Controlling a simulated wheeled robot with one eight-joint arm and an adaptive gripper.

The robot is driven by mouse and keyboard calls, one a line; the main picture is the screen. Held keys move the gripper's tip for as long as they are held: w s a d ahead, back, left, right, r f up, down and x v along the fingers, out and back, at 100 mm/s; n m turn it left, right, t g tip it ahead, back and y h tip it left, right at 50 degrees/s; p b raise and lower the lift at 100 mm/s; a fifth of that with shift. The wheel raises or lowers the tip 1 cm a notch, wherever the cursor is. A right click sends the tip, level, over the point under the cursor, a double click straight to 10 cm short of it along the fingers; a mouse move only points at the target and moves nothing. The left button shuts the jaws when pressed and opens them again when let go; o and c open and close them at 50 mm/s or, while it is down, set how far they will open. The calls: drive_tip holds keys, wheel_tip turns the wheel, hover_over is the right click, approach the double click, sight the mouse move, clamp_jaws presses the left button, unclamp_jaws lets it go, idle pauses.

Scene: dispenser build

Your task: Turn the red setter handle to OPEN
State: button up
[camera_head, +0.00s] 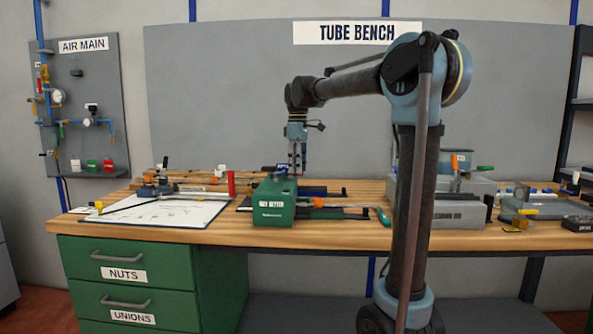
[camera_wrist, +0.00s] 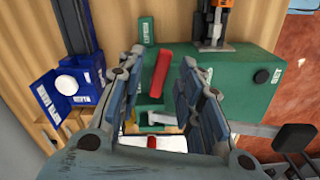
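The green setter box (camera_head: 274,208) stands on the bench in the head view, and its green body (camera_wrist: 240,75) fills the right of the wrist view. The red handle (camera_wrist: 160,72) shows in the wrist view as a short bar, slightly tilted, between my fingers. My gripper (camera_wrist: 162,60) is open, with a visible gap on each side of the handle; whether it is down at the handle's height I cannot tell. In the head view my gripper (camera_head: 297,168) points down just behind the setter box. Small green plates (camera_wrist: 146,30) near the handle carry labels I cannot read.
A blue fixture (camera_wrist: 70,85) stands left of my fingers in the wrist view. An orange-topped post (camera_wrist: 212,22) stands at upper right. On the bench are a white sheet (camera_head: 160,212), a red upright block (camera_head: 231,183) and a grey unit (camera_head: 458,212) at right.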

drive_tip(key=shift+f, duration=0.5)
clamp_jaws()
drive_tip(key=shift+w+d+r+n, duration=0.1)
drive_tip(key=shift+w+n, duration=0.15)
drive_tip(key=shift+n, duration=0.55)
drive_tip(key=shift+w+n, duration=0.2)
drive_tip(key=shift+n, duration=0.6)
